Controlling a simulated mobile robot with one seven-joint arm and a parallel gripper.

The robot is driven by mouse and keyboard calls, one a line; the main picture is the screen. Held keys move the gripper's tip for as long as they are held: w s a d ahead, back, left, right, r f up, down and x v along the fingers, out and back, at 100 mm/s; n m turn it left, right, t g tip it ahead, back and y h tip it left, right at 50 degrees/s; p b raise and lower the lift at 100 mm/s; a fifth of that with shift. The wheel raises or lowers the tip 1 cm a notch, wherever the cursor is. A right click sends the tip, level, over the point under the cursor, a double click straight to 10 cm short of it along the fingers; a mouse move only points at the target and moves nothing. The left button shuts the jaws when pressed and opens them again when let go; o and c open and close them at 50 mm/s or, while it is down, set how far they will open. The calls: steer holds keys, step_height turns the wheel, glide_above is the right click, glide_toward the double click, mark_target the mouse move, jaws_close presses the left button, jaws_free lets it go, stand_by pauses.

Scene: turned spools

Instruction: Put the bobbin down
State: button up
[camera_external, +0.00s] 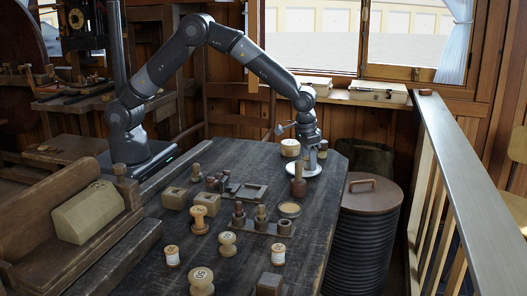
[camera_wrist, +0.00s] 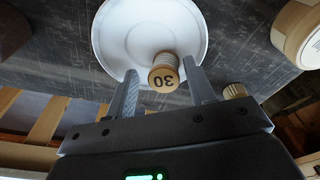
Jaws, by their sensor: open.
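The bobbin (camera_wrist: 164,76), a small spool with pale thread and a wooden end marked "30", is in the wrist view. It is over the white dish (camera_wrist: 112,30), near the dish's edge, with its marked end toward the camera. My gripper (camera_wrist: 160,69) has one finger on each side of the bobbin, and the jaws are open. A gap shows by the left finger; the right finger is very close to the bobbin. In the external view my gripper (camera_external: 310,154) is low over the white dish (camera_external: 302,170) at the table's far end. The bobbin is hard to make out there.
A pale round box (camera_external: 290,147) and a small brown piece (camera_external: 322,149) stand close to the dish. A dark wooden bottle shape (camera_external: 298,181) stands just in front. Several spools, including one (camera_external: 227,243), and blocks crowd the near table. A ribbed bin (camera_external: 368,235) stands right.

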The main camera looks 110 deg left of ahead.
mark_target(305, 160)
step_height(305, 160, up, 12)
steer(key=s+r, duration=0.1)
steer(key=s+d+r+m+t, duration=0.1)
steer(key=s+d+r+m, duration=0.15)
steer(key=s+r, duration=0.7)
steer(key=s+d+r+t, duration=0.15)
steer(key=s+r, duration=0.25)
steer(key=s, duration=0.7)
steer(key=s+d+f+m+t, duration=0.1)
steer(key=s+m, duration=0.1)
steer(key=s, duration=0.8)
steer(key=s+d+f+m+t, duration=0.1)
steer(key=s+m, duration=0.1)
steer(key=s, duration=0.9)
steer(key=shift+d+f+h, duration=0.15)
steer(key=shift+d+h, duration=0.15)
steer(key=shift+h, duration=0.1)
steer(key=shift+o, duration=0.5)
